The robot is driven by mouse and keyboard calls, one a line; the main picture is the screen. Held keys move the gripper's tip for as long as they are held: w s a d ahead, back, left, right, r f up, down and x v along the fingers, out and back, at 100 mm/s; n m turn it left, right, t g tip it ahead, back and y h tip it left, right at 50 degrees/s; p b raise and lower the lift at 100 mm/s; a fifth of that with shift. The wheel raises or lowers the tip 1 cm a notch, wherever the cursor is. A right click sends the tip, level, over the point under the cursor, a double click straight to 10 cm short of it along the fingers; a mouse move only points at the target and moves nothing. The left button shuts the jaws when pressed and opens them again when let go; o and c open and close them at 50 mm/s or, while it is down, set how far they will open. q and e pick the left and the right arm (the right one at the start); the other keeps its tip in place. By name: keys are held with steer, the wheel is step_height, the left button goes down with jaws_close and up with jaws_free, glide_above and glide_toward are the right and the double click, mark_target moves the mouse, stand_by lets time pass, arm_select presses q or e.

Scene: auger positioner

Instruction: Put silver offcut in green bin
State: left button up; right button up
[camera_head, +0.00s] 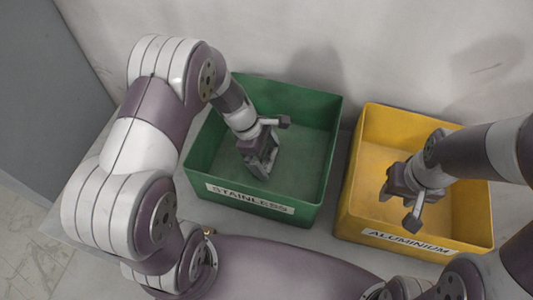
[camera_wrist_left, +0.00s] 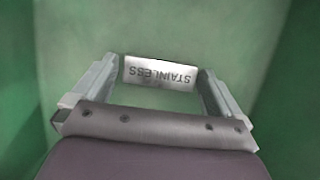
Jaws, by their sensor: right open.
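The silver offcut (camera_wrist_left: 160,73) shows in the left wrist view as a pale block marked STAINLESS, its lettering upside down. It spans the gap between the fingertips of my left gripper (camera_wrist_left: 158,68), which looks shut on it. In the head view my left gripper (camera_head: 262,165) points down inside the green bin (camera_head: 318,180), between its walls. The bin's front label reads STAINLESS. The fingers largely hide the offcut there, and its height above the floor is hard to tell. My right gripper (camera_head: 398,205) is open over the yellow bin.
The yellow bin (camera_head: 362,185), labelled ALUMINIUM, stands to the right of the green bin with a narrow gap between them. Both stand on a grey surface near a pale wall (camera_head: 400,50). A grey panel (camera_head: 50,90) stands at the left.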

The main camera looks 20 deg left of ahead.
arm_select(q)
steer(key=shift+r, duration=0.4)
steer(key=p+v, duration=0.4)
steer(key=v, duration=0.7)
steer(key=s+a+r+m+y, duration=0.1)
steer(key=s+m, duration=0.3)
steer(key=m, duration=0.5)
steer(key=s+a+r+m+t+y, duration=0.1)
steer(key=s+r+m+y, duration=0.2)
steer(key=m, duration=0.6)
steer(key=shift+s+r+t+y, duration=0.3)
steer(key=shift+s+r, duration=0.05)
steer(key=shift+s, duration=0.75)
